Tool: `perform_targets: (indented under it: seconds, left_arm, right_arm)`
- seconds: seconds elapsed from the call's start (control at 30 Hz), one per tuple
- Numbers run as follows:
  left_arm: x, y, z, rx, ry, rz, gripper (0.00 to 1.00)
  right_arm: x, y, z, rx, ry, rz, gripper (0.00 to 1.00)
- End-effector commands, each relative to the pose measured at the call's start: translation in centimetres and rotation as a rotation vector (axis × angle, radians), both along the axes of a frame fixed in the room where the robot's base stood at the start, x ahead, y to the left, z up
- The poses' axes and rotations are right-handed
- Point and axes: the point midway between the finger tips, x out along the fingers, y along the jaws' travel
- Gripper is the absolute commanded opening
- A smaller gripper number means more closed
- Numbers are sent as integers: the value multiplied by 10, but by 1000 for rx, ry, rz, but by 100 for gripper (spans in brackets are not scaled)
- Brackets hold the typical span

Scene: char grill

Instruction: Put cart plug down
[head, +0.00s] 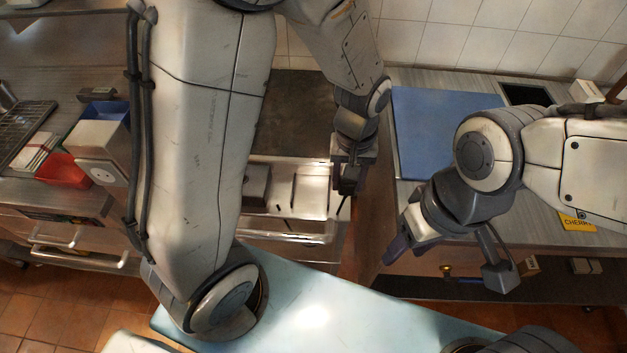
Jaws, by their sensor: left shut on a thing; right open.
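My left gripper (350,182) hangs in the middle of the head view, over the right edge of a steel unit. My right gripper (398,247) is open and appears empty, near the front edge of the right counter.
The steel unit has open wells (310,192) and a dark plate (300,110) behind them. A blue board (440,125) lies on the right counter.

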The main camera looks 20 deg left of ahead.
Motion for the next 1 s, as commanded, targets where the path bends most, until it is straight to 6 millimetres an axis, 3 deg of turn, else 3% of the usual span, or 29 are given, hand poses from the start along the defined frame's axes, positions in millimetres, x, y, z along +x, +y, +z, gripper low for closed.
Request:
perform_targets:
  seconds: [0.2, 0.4, 0.6, 0.83, 1.0]
  left_arm:
    - [14, 48, -30, 2, 8, 6, 0]
    - [26, 82, -52, 1, 4, 2, 0]
    - [29, 94, -63, 0, 3, -2, 0]
    - [28, 95, -93, 1, 5, -1, 0]
    - [29, 94, -100, 1, 0, -1, 0]
  right_arm:
    - [0, 0, 9, 0, 0, 0, 50]
    - [0, 0, 14, 0, 0, 0, 50]
    - [0, 0, 16, 0, 0, 0, 50]
    - [0, 0, 21, 0, 0, 0, 50]
    - [0, 0, 21, 0, 0, 0, 50]
